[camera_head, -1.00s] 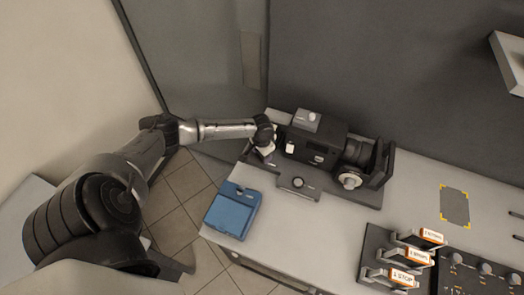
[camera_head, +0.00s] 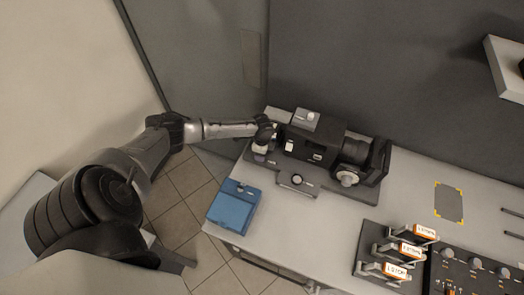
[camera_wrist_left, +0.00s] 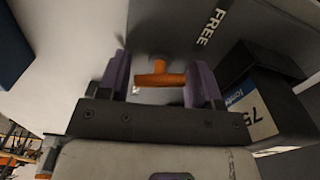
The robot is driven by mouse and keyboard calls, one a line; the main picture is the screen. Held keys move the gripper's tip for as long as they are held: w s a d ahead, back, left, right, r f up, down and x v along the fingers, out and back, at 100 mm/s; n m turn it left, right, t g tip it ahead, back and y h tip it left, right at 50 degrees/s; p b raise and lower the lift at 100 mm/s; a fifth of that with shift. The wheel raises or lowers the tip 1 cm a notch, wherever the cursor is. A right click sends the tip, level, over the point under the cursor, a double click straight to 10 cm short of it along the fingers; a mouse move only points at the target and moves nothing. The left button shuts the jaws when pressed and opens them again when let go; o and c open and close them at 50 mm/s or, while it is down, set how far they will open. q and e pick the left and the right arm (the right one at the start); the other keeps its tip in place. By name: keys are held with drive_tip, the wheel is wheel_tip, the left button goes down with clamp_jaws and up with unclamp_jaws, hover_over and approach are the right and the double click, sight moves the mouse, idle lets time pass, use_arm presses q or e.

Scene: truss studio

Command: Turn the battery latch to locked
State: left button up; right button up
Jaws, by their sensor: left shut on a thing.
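The orange T-shaped latch handle (camera_wrist_left: 160,77) is in the middle of the left wrist view, its crossbar lying across the picture between the two purple fingers. My left gripper (camera_wrist_left: 162,82) is shut on it. The word FREE (camera_wrist_left: 212,26) is printed on the grey surface up and right of the handle. In the head view my left gripper (camera_head: 262,150) is at the left end of the black camera rig (camera_head: 318,146); the wrist hides the latch there. A dark block with a blue-and-white label reading 75 (camera_wrist_left: 258,100) stands right of the fingers. My right gripper is not in view.
A blue case (camera_head: 233,208) lies at the table's left edge. A small dark plate with a round knob (camera_head: 297,181) sits in front of the rig. Several orange-tagged holders (camera_head: 398,254) and a knob panel (camera_head: 474,272) are at the lower right. The table middle (camera_head: 330,225) is clear.

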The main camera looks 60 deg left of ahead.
use_arm(q)
drive_tip(key=shift+m, duration=2)
drive_tip(key=o, duration=0.8)
drive_tip(key=shift+c, duration=0.2)
wheel_tip(320, 180, up, 14)
drive_tip(key=shift+f, duration=0.1)
